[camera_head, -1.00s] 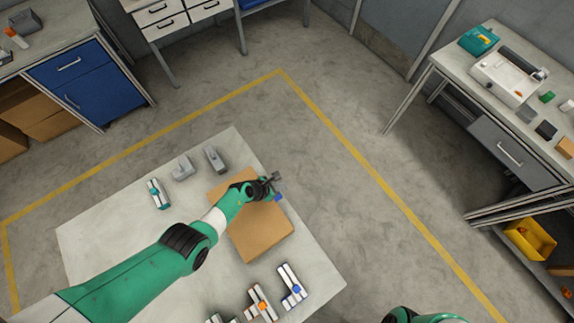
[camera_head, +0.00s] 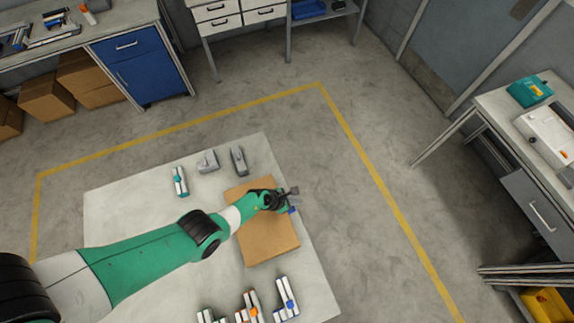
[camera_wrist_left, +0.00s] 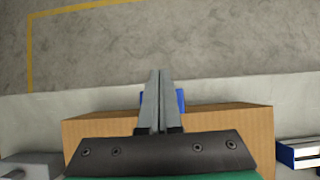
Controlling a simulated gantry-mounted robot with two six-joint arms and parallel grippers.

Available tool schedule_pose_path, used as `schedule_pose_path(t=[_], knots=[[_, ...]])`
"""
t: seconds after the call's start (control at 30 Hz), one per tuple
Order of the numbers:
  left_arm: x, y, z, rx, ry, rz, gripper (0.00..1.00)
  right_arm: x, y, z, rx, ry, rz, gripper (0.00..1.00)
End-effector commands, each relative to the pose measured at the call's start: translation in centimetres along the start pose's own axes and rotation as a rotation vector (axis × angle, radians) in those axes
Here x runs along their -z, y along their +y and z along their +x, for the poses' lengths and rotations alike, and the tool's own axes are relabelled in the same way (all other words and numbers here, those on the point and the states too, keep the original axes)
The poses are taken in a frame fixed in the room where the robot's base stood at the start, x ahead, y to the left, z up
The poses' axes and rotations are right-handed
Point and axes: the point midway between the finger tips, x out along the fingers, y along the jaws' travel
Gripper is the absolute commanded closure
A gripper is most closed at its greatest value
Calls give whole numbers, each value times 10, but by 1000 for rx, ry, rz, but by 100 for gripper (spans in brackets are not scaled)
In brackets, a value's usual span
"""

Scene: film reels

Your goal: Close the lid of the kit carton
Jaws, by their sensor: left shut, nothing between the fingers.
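The brown kit carton (camera_head: 268,238) lies near the right edge of the pale table. Its top shows as a flat, plain brown panel, with no open inside visible. It also shows as a brown band in the left wrist view (camera_wrist_left: 235,118). My left gripper (camera_head: 291,191) is over the carton's far right edge, with its fingers shut and empty. In the left wrist view the shut fingers (camera_wrist_left: 158,75) reach past the carton's edge, in front of a small blue part (camera_wrist_left: 180,101). I cannot tell whether they touch the carton. My right gripper is out of view.
On the table (camera_head: 110,225), a teal-marked part (camera_head: 179,181) and two grey parts (camera_head: 207,162) (camera_head: 239,160) lie behind the carton. Several white parts, including a blue-marked one (camera_head: 287,298), lie in front of it. Bare floor lies beyond the table's right edge.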

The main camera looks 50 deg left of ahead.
Motion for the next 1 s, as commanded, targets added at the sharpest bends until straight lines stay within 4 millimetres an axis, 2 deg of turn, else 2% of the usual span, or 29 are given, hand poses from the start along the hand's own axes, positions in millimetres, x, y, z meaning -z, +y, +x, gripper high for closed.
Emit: schedule_pose_path(t=[0.03,0.2,0.43,0.6,1.0], knots=[[-5,0,-18,0,1,-2,100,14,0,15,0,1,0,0],[-6,0,-56,0,1,-2,100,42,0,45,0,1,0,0],[-3,-1,-93,1,0,-1,100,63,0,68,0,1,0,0],[0,-1,-102,1,1,1,100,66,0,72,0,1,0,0],[0,-2,-100,3,1,4,100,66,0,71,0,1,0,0]])
